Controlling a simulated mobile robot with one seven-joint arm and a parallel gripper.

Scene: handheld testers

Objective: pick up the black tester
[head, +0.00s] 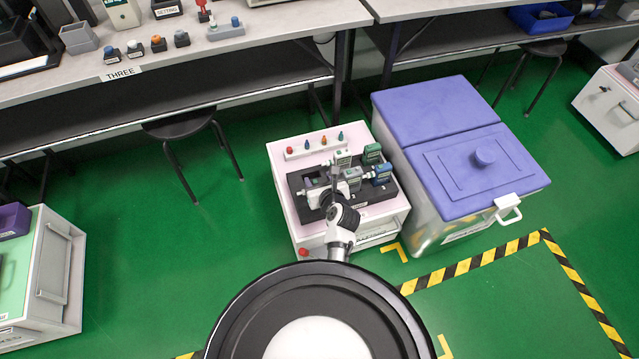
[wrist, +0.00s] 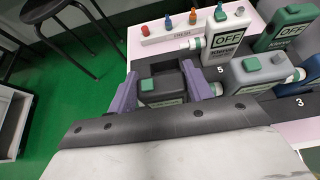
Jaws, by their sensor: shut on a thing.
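The black tester (wrist: 166,86), a dark body with a green button on top and a pale label, sits between the two purple fingers of my gripper (wrist: 160,90) in the wrist view. The fingers are shut on its two sides. It is at the black tray (head: 296,181), by an empty dark recess; I cannot tell whether its base is clear of the tray. In the head view my gripper (head: 325,191) is over the tray's front left and hides most of the tester.
Close to the right stand a white tester (wrist: 226,40), a grey tester (wrist: 259,72), a green tester (wrist: 287,28) and a blue tester (head: 381,175). A rack of small coloured plugs (head: 313,147) lies behind. A purple-lidded bin (head: 455,150) stands right of the pale cabinet (head: 281,192).

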